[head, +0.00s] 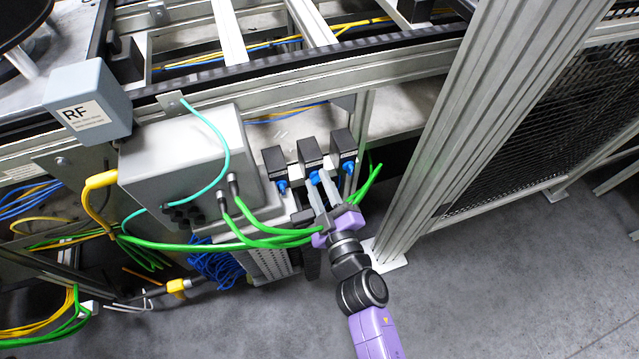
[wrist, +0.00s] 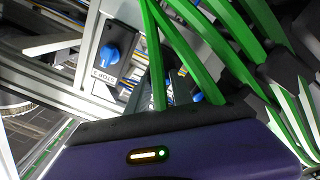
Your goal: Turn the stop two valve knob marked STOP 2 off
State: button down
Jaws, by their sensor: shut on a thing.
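Three black valve blocks stand in a row in the head view, each with a blue knob. The middle knob (head: 315,177) is between the fingers of my gripper (head: 321,180), which is shut on it. Its label is hidden, but its place in the row fits STOP 2. The left knob (head: 282,185) and the right knob (head: 348,167) are free. In the wrist view a blue knob (wrist: 109,54) has an upside-down label (wrist: 104,77) that seems to read STOP 3. Another blue knob (wrist: 197,97) shows to the right. The held knob's angle is hard to tell.
Green cables (head: 270,236) run from the grey box (head: 185,160) close by my gripper; they also cross the wrist view (wrist: 215,45). A metal post (head: 450,130) stands to the right of the valves. The floor (head: 500,290) in front is clear.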

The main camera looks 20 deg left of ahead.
jog(key=n, duration=0.5)
jog(key=shift+n, duration=0.3)
jog(key=shift+n+b, duration=0.5)
jog(key=shift+n, duration=1.6)
jog(key=c, duration=1.1)
grip_release()
jog(key=shift+s, duration=0.1)
jog(key=p+v, duration=0.1)
jog(key=v, duration=0.6)
jog(key=shift+s+d, duration=0.2)
jog(key=shift+s, duration=0.05)
